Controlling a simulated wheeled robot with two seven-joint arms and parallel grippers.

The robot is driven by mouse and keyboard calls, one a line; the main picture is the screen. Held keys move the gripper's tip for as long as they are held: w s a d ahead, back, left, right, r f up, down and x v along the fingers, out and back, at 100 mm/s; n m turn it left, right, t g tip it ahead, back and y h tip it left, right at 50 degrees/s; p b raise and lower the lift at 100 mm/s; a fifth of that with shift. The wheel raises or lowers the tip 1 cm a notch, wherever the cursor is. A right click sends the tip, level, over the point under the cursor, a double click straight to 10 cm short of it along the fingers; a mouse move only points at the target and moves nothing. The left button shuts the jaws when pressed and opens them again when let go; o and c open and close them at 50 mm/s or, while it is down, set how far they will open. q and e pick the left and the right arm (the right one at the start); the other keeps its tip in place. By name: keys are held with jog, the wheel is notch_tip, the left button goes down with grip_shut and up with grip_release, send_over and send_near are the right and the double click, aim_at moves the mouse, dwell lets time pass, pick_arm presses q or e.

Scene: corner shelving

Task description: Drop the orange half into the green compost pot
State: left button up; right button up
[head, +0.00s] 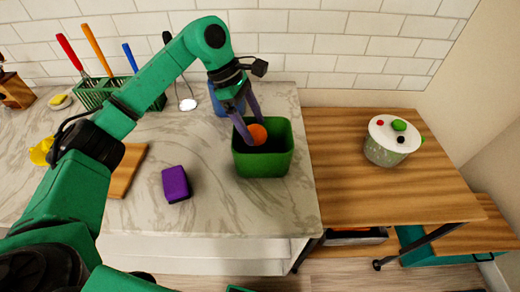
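The orange half (258,134) is at the fingertips of my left gripper (254,132), over the mouth of the green compost pot (263,164). The gripper points down, with one purple finger on each side of the orange half, and looks shut on it. The green pot is an open, square container standing on the marble counter near its right end. The orange half shows against the pot's dark inside; the pot's floor is hidden. My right gripper is not in view.
A purple block (176,184) lies on the counter left of the pot. A blue container (216,100) stands behind the gripper. A green rack (92,92) holds utensils at the back. A lidded white pot (388,143) stands on the wooden table (350,195) to the right.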

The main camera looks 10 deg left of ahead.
pick_arm(q)
jog(key=shift+o, duration=0.2)
jog(key=shift+w+r, duration=0.1)
jog(key=v, duration=1.4)
jog(key=shift+r, duration=0.2)
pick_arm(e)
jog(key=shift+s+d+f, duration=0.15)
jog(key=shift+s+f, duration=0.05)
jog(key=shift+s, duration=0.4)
pick_arm(q)
jog(key=shift+a, duration=0.1)
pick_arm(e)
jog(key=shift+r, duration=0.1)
